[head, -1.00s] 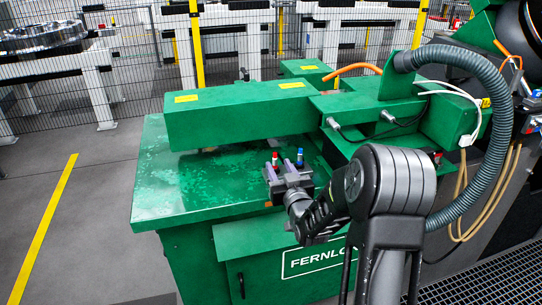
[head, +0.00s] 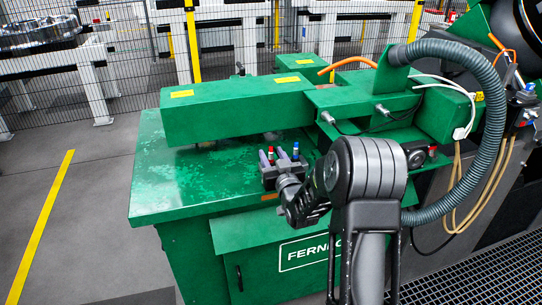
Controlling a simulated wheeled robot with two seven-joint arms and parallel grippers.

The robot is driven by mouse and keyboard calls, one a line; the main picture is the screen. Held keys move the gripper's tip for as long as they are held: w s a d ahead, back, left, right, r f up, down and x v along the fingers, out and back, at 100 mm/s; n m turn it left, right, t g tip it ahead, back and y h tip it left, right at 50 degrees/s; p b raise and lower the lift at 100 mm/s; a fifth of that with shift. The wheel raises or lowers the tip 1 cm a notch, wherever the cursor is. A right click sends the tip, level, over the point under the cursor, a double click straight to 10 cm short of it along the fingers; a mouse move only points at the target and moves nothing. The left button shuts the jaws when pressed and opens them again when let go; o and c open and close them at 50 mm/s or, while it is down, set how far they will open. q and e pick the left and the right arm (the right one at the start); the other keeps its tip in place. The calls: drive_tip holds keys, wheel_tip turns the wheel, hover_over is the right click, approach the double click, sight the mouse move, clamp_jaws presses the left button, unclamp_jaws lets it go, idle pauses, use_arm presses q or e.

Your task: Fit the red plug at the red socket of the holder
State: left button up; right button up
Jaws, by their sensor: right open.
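A small red-topped piece (head: 271,152), which looks like the red plug, stands upright above the green table of the machine. A blue-topped piece (head: 295,149) stands just right of it. My right gripper (head: 274,159) is open, with its two pale purple fingers pointing away from me at the red-topped piece. The red top shows between or just beyond the fingertips; I cannot tell whether they touch it. The gripper body hides the bases of both pieces. I cannot make out the holder's red socket for sure. My left gripper is not in view.
The green table (head: 165,190) is bare to the left of my gripper. A thick green beam (head: 230,115) crosses close behind it. A grey corrugated hose (head: 490,130) and cables hang at the right. A mesh fence (head: 120,60) stands behind.

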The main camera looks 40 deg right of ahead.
drive_tip(key=p+x, duration=0.1)
drive_tip(key=x, duration=0.3)
drive_tip(key=shift+w+d+f, duration=0.1)
idle(0.4)
clamp_jaws()
idle(0.4)
